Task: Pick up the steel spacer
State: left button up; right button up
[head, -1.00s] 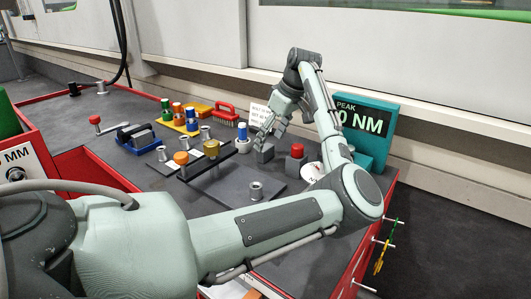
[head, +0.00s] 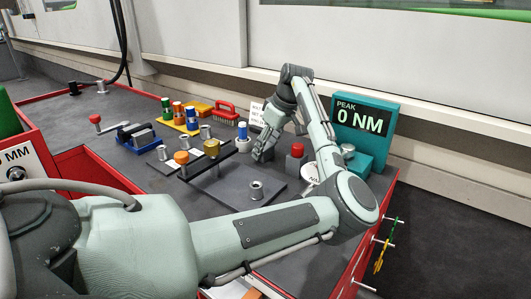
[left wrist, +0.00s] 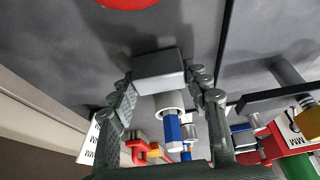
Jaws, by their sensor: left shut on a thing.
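The steel spacer appears to be the plain grey block (left wrist: 158,66) between my left fingertips in the left wrist view. My left gripper (left wrist: 163,82) is shut on its two sides. In the head view my left gripper (head: 262,155) is low over the bench at the back, left of the red-capped block. There the fingers and the spacer are small and partly overlap, so I cannot tell whether the spacer touches the bench. My right gripper is not in view.
A blue-and-white cylinder (head: 242,132) stands close left of the gripper. The red-capped block (head: 297,151) and the teal torque display (head: 362,130) stand to its right. Several tools and coloured cylinders fill the left.

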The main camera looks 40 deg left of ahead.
pick_arm(q)
grip_shut()
jog(key=shift+r, duration=0.15)
